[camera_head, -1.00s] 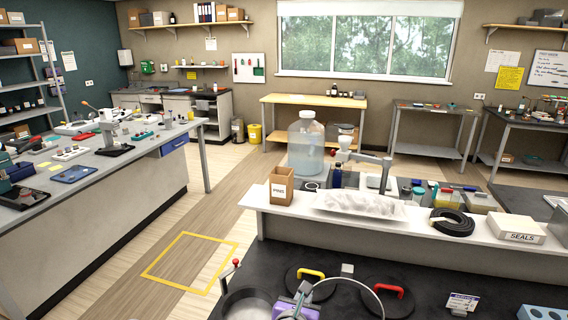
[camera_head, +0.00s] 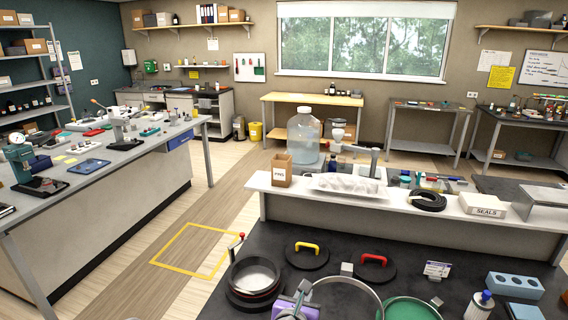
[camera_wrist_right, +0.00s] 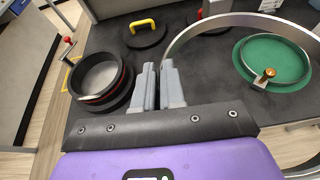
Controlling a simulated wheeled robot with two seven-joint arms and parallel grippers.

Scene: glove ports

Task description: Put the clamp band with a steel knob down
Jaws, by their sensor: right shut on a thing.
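My right gripper (camera_head: 290,308) is at the bottom of the head view. Its fingers (camera_wrist_right: 160,88), in the wrist view, are shut on the rim of a large thin steel clamp band (camera_head: 368,286). The band (camera_wrist_right: 215,22) arcs away to the right and runs out of both frames. A grey block-like knob (camera_head: 346,268) sits at its far side. The band appears raised above the dark bench (camera_head: 330,262); its exact height is unclear. A green disc (camera_head: 410,310) lies to its right, with a brass knob (camera_wrist_right: 268,73) at its edge. My left gripper is not in view.
A black-rimmed round port (camera_head: 255,277) stands left of the gripper. Lids with a yellow handle (camera_head: 307,247) and a red handle (camera_head: 373,260) lie behind the band. A label card (camera_head: 437,269), a blue block with holes (camera_head: 515,286) and a bottle (camera_head: 480,304) are at right.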

